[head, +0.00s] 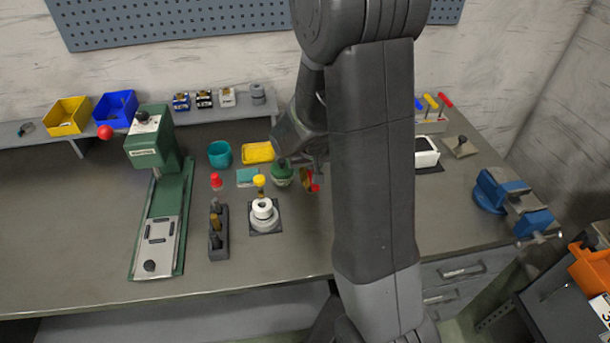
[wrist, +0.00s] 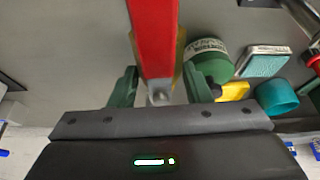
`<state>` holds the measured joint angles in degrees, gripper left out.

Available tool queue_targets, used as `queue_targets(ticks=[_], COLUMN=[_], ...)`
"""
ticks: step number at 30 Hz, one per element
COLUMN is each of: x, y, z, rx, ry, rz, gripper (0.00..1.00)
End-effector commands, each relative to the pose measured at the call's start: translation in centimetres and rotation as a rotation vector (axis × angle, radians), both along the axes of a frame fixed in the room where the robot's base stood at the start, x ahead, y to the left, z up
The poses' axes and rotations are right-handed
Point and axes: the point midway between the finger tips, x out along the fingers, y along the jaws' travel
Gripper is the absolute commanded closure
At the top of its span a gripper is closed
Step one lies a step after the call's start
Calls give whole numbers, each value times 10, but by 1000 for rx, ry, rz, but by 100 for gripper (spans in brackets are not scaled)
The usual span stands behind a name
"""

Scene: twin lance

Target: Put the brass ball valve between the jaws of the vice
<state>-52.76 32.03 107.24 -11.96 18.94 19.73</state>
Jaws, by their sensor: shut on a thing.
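The brass ball valve shows in the head view as a small brass body with a red lever (head: 314,187), just left of my arm and partly hidden by it. In the wrist view its long red lever (wrist: 153,38) runs up between my green fingers, with a little brass at its edge. My gripper (wrist: 160,88) is shut on the valve. The blue vice (head: 513,203) stands at the right end of the bench, well to the right of my gripper. The gap between its jaws is hard to make out.
A green bottle (head: 282,173), yellow tray (head: 258,152) and teal cup (head: 220,153) stand left of the valve. A white box (head: 426,153) and screwdriver rack (head: 432,124) are behind, toward the vice. A green press (head: 153,150) is farther left. The front bench left of the vice looks clear.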

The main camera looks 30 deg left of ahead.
Motion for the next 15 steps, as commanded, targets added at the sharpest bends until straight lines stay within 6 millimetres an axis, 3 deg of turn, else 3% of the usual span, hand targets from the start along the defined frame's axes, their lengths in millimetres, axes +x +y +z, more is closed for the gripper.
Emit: queue_targets(ticks=[6, 15], x=[0, 0], y=[-1, 0], z=[-30, -33], rx=[-3, 0], ry=[1, 0], rz=[1, 0], gripper=[95, 95])
